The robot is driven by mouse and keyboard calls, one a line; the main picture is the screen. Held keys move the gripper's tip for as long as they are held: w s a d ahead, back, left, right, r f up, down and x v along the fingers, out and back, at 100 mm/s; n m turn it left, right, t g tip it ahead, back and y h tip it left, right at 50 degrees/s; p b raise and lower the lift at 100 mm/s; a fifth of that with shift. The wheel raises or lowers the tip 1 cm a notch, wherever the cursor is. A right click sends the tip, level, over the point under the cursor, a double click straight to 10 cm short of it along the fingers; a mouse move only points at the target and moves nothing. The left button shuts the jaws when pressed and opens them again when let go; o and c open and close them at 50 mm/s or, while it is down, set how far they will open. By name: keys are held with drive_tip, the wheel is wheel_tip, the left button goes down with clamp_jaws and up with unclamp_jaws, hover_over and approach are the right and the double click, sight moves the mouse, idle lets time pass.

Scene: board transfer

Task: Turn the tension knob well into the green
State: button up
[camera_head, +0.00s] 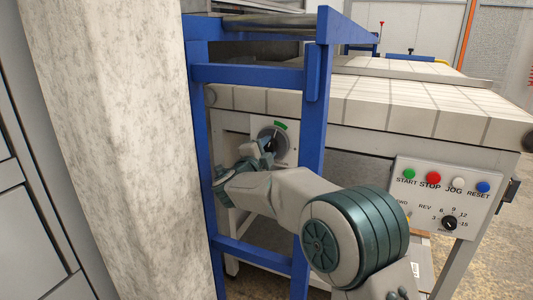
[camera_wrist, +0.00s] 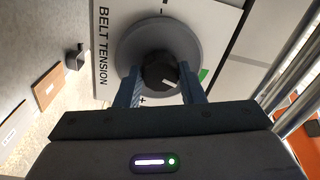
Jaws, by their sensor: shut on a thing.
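The tension knob is a black knob (camera_wrist: 160,72) on a round grey dial (camera_wrist: 128,50), set in a white plate (camera_wrist: 112,15) lettered BELT TENSION. A white pointer mark on the knob points to the lower right in the wrist view, toward a green band (camera_wrist: 204,76) at the dial's right edge. My gripper (camera_wrist: 161,84) is shut on the knob, one finger on each side. In the head view the dial (camera_head: 271,140) and the green band (camera_head: 281,125) show beyond my gripper (camera_head: 262,152), which reaches through the blue frame and hides part of the plate.
Blue frame posts (camera_head: 313,150) stand close on both sides of my arm, with a crossbar (camera_head: 247,74) above and another (camera_head: 255,255) below. A pale pillar (camera_head: 110,140) is at left. A control panel (camera_head: 447,195) with coloured buttons is at right.

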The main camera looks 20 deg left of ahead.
drive_tip(key=shift+m, duration=0.3)
drive_tip(key=o, duration=1)
drive_tip(key=shift+s+a+f+p, duration=0.2)
drive_tip(key=shift+s+p, duration=0.35)
drive_tip(key=shift+s, duration=1.35)
drive_tip(key=shift+s+a+f+p, duration=0.15)
drive_tip(key=shift+s+p, duration=0.4)
drive_tip(key=shift+s, duration=1.35)
drive_tip(key=shift+r, duration=0.15)
